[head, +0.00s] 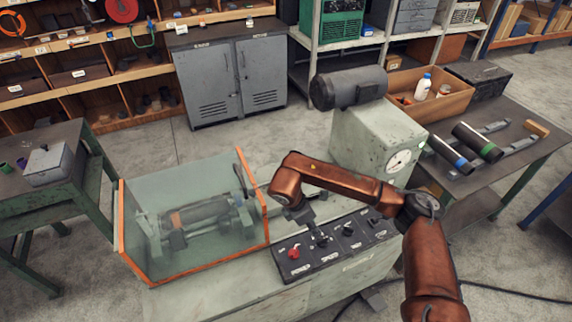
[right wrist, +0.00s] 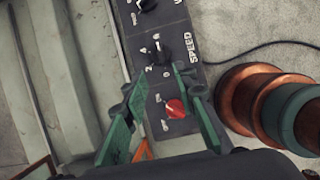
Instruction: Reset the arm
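My right arm (head: 330,185) reaches in from the lower right of the head view. Its gripper (head: 316,232) points down over the black control panel (head: 365,262). In the right wrist view my right gripper (right wrist: 160,80) has its green fingers apart, with nothing held between them. The panel's red knob (head: 293,253) also shows between the fingers in the wrist view (right wrist: 174,108), and a black knob (right wrist: 158,57) lies just past the fingertips. Whether a finger touches a knob I cannot tell. My left gripper is not in view.
A clear orange-edged guard (head: 195,250) covers a flanged pipe (head: 203,213) left of the panel. A pale green housing (head: 375,140) with a gauge and motor stands behind. A side table (head: 535,155) at right holds dark cylinders and a wooden box (head: 440,105).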

